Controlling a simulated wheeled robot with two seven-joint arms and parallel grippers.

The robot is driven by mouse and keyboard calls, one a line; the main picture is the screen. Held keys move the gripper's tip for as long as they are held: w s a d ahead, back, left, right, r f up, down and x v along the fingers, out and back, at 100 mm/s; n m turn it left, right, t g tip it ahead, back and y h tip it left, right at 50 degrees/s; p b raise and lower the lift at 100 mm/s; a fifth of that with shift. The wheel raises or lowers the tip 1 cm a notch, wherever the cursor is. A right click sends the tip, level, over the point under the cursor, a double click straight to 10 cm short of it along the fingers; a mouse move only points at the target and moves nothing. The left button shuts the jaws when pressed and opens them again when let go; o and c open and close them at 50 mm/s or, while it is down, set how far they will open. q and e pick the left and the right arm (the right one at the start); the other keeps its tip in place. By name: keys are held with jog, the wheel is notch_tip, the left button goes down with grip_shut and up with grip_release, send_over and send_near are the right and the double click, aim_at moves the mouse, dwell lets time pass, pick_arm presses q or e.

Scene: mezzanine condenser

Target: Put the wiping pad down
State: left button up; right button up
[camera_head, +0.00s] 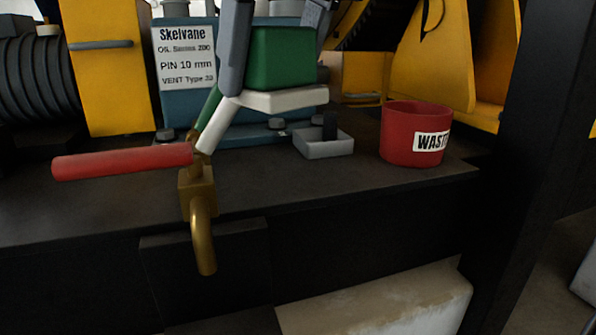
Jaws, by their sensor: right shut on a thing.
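The wiping pad (288,98) is a green block with a white layer underneath. It hangs in front of the blue-grey machine base, above the dark bench. My right gripper (276,55) comes down from the top and is shut on the green block, one grey finger at its left and the other near its upper right. The pad's white underside looks clear of the bench top, though the exact gap is hard to judge. My left gripper is not in view.
A small grey tray (323,146) with a dark item stands right of the pad, then a red waste tub (398,148). A brass valve (197,195) with a red lever (120,162) sits at the bench's front edge. A dark post (520,150) stands at right.

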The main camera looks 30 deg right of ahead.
jog(key=shift+w+a+f, duration=0.1)
jog(key=shift+a+f, duration=0.1)
jog(key=shift+a, duration=0.1)
jog(key=w+d+f, duration=0.2)
jog(key=d, duration=0.1)
jog(key=w+d+f+p, duration=0.1)
jog(key=w+d+f, duration=0.2)
jog(key=w+d+f+p, duration=0.1)
jog(key=w+d+f, duration=0.1)
jog(key=d+f, duration=0.1)
jog(key=shift+w+d, duration=0.2)
jog(key=shift+w, duration=0.2)
jog(key=shift+w+d+f, duration=0.25)
jog(key=shift+f, duration=0.3)
jog(key=f, duration=0.3)
jog(key=shift+w+d+f, duration=0.15)
jog(key=shift+w+d, duration=0.05)
jog(key=shift+d, duration=0.05)
jog(key=shift+f, duration=0.2)
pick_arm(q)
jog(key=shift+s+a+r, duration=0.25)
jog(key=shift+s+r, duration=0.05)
